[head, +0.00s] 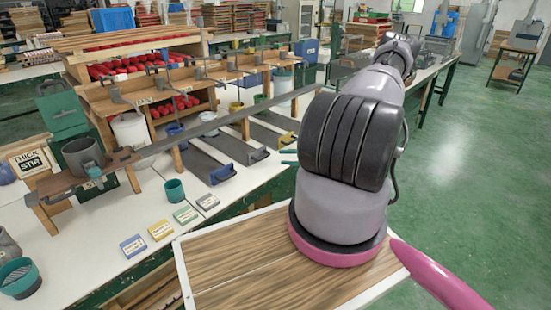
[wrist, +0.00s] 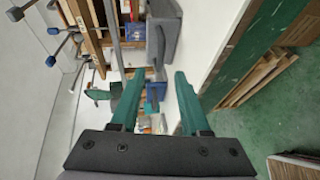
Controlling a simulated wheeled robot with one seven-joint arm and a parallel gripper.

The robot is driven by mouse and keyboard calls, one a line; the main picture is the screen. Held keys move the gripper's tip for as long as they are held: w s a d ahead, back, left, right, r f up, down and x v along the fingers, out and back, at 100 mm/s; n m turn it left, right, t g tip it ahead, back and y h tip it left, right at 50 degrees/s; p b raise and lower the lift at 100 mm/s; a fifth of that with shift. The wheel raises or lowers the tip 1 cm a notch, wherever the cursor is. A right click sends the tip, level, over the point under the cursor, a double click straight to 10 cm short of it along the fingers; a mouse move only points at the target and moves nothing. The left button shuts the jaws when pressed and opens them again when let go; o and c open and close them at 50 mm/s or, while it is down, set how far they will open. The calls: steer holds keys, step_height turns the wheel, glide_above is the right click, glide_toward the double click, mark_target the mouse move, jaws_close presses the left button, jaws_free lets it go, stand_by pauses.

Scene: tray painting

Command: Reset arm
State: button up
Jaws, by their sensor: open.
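My arm rises from its pink-ringed base and reaches forward over the right edge of the long white workbench (head: 112,212) in the head view. My gripper (wrist: 158,75) shows in the wrist view with its two green fingers well apart and nothing held between them. In the head view only the teal fingertips of my gripper (head: 289,158) show, left of the dark arm link, which hides the rest. Beyond the fingers in the wrist view are the bench and a blue-grey item, apart from them as far as I can tell.
Grey trays with blue (head: 222,174), grey and yellow (head: 288,139) ends lie on the bench. Small cards (head: 132,245), a teal cup (head: 174,190) and a grey pot (head: 84,157) are nearer. A wooden rack (head: 150,95) stands behind. Green floor (head: 460,160) is clear at right.

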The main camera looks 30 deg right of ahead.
steer(key=shift+v, duration=1.05)
steer(key=s+a+r+n+g+h, duration=0.1)
steer(key=a+r+n+g, duration=0.3)
steer(key=r+n, duration=0.5)
steer(key=s+a+r+n+g+h, duration=0.1)
steer(key=a+r+n+g, duration=0.1)
steer(key=a+r+n, duration=0.75)
steer(key=s+a+r+n+g+h, duration=0.1)
steer(key=r+n+g, duration=0.3)
steer(key=r, duration=0.8)
steer(key=s+a+r+n+t+h, duration=0.2)
steer(key=s+a+r+n+t, duration=0.1)
steer(key=s+r+n, duration=0.6)
steer(key=s+a+r+n+t+h, duration=0.2)
steer(key=s+a+r+n+h, duration=0.1)
steer(key=s+r+n, duration=0.7)
steer(key=shift+s+a+r+n+t+h, duration=0.3)
steer(key=shift+a+n+t, duration=0.15)
steer(key=shift+a, duration=0.4)
